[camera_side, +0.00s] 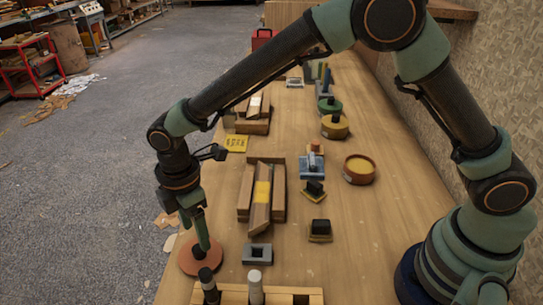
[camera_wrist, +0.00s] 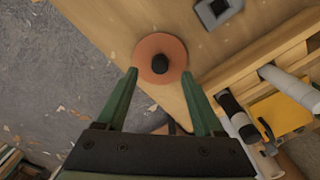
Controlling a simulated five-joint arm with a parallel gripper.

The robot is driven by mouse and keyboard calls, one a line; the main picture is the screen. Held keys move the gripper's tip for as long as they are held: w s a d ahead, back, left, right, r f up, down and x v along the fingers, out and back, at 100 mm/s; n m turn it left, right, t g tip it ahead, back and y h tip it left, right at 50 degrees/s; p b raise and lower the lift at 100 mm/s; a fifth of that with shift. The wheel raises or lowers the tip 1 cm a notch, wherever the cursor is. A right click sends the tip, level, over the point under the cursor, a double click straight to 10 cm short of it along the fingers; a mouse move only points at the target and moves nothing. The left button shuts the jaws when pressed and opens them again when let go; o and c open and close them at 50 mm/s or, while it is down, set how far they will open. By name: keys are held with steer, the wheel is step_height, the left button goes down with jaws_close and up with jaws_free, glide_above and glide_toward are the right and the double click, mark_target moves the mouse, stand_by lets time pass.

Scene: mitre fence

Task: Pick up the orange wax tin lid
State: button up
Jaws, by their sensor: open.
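The orange wax tin lid (camera_side: 188,262) is a flat orange-brown disc with a black knob. It lies at the left edge of the bench in the side view. In the wrist view the lid (camera_wrist: 147,49) shows whole, with its dark knob near the middle. My gripper (camera_side: 203,243) points down over the lid in the side view. In the wrist view my gripper (camera_wrist: 158,72) is open, with its green fingers apart and the knob between them in the picture. Nothing is between the fingers' grip; the exact height above the lid is unclear.
A grey square block with a hole (camera_side: 257,254) stands right of the lid. A wooden rack (camera_side: 282,293) with handled tools is nearest the camera. A wooden mitre fence (camera_side: 246,192) lies farther back. A round tin (camera_side: 360,181) stands at right.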

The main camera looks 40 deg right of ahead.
mark_target(199, 248)
step_height(199, 248, down, 5)
steer(key=shift+a, duration=0.1)
steer(key=shift+c, duration=0.3)
jaws_close()
